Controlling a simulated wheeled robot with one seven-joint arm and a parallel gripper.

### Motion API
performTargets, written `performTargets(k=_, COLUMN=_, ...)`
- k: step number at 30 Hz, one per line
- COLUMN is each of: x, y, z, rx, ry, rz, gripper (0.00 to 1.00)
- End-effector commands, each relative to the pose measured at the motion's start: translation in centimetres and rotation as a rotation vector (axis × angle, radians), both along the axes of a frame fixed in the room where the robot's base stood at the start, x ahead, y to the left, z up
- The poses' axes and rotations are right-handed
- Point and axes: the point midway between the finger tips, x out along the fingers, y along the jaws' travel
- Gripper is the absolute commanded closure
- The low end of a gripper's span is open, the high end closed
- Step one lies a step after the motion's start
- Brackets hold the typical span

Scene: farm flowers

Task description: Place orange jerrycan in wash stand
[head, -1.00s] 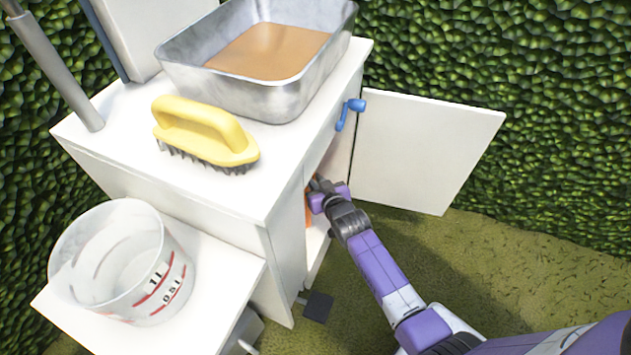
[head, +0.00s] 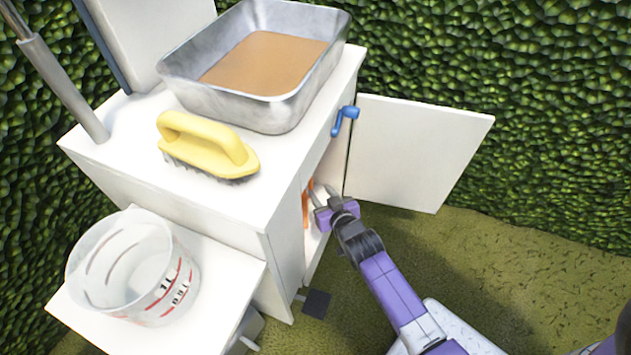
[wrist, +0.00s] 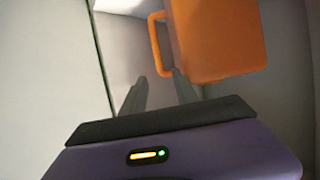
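The wash stand (head: 275,178) is a white cabinet with its door (head: 418,153) swung open to the right. The orange jerrycan (wrist: 218,40) stands inside it, its looped handle on the left in the wrist view. In the head view only a narrow orange strip (head: 305,209) of it shows past the cabinet edge. My gripper (head: 321,190) is at the cabinet opening. In the wrist view its two fingers (wrist: 159,77) are spread with nothing between them. The right fingertip is close to the lower end of the handle; I cannot tell whether they touch.
A metal basin (head: 250,107) of brown content and a yellow brush (head: 205,145) sit on the stand's top. A clear measuring bucket (head: 130,270) stands on the lower shelf at left. A blue handle (head: 345,120) sticks out near the door. Hedges stand behind; grass is free at right.

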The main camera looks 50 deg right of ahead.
Motion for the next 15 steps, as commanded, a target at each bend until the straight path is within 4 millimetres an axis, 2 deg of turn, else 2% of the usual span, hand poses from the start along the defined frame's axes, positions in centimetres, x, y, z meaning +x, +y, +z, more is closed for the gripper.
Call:
performTargets(k=1, x=-1.0, y=0.4, z=0.7, rx=0.001, ry=0.002, rz=0.0, gripper=0.64)
performTargets(k=6, x=-2.8, y=1.3, z=1.4, rx=0.001, ry=0.002, rz=0.0, gripper=0.64)
performTargets(k=15, x=-3.6, y=1.8, z=1.6, rx=0.0, ry=0.0, rz=0.001, gripper=0.64)
